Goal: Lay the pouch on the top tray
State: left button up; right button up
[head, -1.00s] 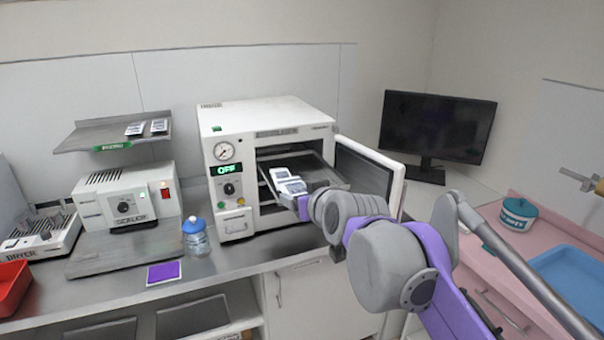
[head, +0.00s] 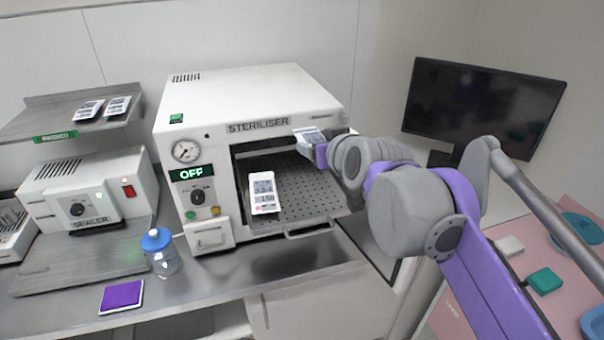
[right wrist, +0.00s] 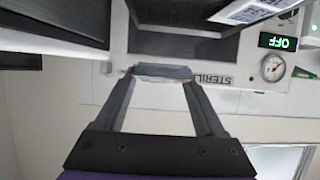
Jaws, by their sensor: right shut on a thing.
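The steriliser (head: 250,98) stands open on the counter, its display reading OFF. A perforated metal tray (head: 300,205) shows in its opening, with a handle at the front. One white printed pouch (head: 263,192) lies on the tray's left part. My right gripper (head: 322,153) is shut on another white pouch (head: 310,138), held near the top right of the opening, above and right of the lying pouch. In the right wrist view the gripper (right wrist: 160,72) holds the pouch almost edge-on. A printed pouch (right wrist: 250,10) also shows at that view's top edge. My left gripper is out of view.
The sealer (head: 85,200) stands left, below a shelf (head: 60,112) bearing two pouches (head: 103,108). A monitor (head: 480,110) stands right. The tray's middle and right are bare.

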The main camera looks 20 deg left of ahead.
send_over(317, 194)
notch_tip(317, 194, down, 5)
jog(key=shift+s+f+b, duration=0.1)
jog(key=shift+f+b, duration=0.1)
jog(key=shift+b, duration=0.1)
jog(key=shift+f, duration=2.15)
jog(key=shift+f, duration=0.2)
jog(key=o, duration=1.3)
